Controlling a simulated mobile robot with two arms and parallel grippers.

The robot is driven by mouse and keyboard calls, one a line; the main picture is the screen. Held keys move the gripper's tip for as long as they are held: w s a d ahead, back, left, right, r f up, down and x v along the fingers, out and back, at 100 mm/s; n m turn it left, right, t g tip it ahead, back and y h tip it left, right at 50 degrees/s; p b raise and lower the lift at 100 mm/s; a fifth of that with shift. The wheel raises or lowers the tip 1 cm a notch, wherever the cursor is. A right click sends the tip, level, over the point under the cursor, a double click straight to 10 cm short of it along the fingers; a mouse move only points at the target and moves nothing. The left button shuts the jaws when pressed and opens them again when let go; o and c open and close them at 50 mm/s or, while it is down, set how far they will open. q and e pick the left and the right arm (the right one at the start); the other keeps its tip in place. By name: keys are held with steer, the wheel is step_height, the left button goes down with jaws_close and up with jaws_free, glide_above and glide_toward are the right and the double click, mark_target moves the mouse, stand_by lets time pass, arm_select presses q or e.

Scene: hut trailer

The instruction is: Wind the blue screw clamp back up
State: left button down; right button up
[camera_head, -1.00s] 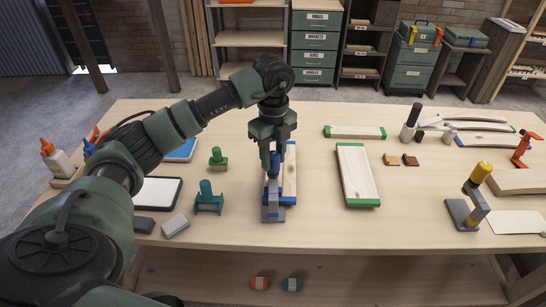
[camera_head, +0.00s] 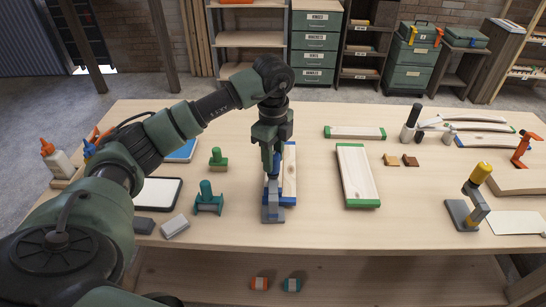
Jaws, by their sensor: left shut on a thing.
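The blue screw clamp (camera_head: 273,207) stands upright on the workbench, a grey body with a blue handle on top. A wooden board with blue ends (camera_head: 290,172) lies right behind and beside it; I cannot tell whether the clamp presses on it. My left gripper (camera_head: 272,160) points straight down over the clamp and is shut on its blue handle, which the fingers mostly hide. My right gripper is not in view.
On the bench (camera_head: 320,226), teal clamp (camera_head: 208,201) and green clamp (camera_head: 217,158) stand left, near a grey block (camera_head: 175,226). A green-ended board (camera_head: 357,175) lies right. A yellow-topped clamp (camera_head: 470,200) stands farther right. The front middle is clear.

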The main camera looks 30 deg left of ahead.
arm_select(q)
steer(key=c, duration=1)
jaws_free()
steer(key=shift+r, duration=0.1)
steer(key=shift+r, duration=0.25)
step_height(320, 180, up, 7)
steer(key=shift+r+b, duration=0.15)
steer(key=shift+b, duration=0.45)
